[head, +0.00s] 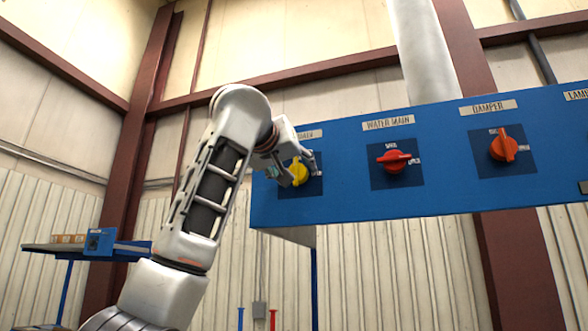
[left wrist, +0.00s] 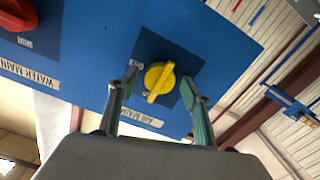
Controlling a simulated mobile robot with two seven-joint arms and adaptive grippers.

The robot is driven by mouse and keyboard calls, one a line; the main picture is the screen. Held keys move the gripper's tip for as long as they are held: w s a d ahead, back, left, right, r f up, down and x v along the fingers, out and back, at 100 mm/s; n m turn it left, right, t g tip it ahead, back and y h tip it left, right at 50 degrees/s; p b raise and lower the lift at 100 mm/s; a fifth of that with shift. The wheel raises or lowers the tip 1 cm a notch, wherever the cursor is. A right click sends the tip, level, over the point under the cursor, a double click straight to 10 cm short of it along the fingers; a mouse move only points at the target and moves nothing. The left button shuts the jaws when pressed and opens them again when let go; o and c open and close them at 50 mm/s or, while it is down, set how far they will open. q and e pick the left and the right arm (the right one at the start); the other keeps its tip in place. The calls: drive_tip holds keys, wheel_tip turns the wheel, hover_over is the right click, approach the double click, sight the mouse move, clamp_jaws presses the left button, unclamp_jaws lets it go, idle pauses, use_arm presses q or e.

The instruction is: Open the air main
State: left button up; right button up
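The air main knob (head: 299,172) is a yellow rotary handle on a dark square plate at the left end of the blue panel. In the left wrist view the yellow knob (left wrist: 159,79) sits between my fingers, its grip slanting; the AIR MAIN label (left wrist: 140,115) shows upside down. My left gripper (head: 290,160) is at the knob, partly covering it and its label in the head view. In the left wrist view my left gripper (left wrist: 158,84) is open, one finger on each side of the knob, with gaps visible; contact is not clear. My right gripper is not in view.
The blue panel (head: 445,135) also carries a red water main knob (head: 395,161) and an orange-red damper knob (head: 503,147) to the right. A shelf (head: 50,248) with small boxes stands at the far left. Open space lies left of the panel.

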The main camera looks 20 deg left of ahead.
use_arm(q)
drive_tip(key=c, duration=1)
drive_tip(key=shift+o, duration=0.3)
drive_tip(key=shift+m, duration=0.3)
drive_tip(key=m, duration=1.7)
drive_tip(key=shift+r, duration=0.1)
drive_tip(key=shift+m, duration=0.3)
drive_tip(key=o, duration=1.1)
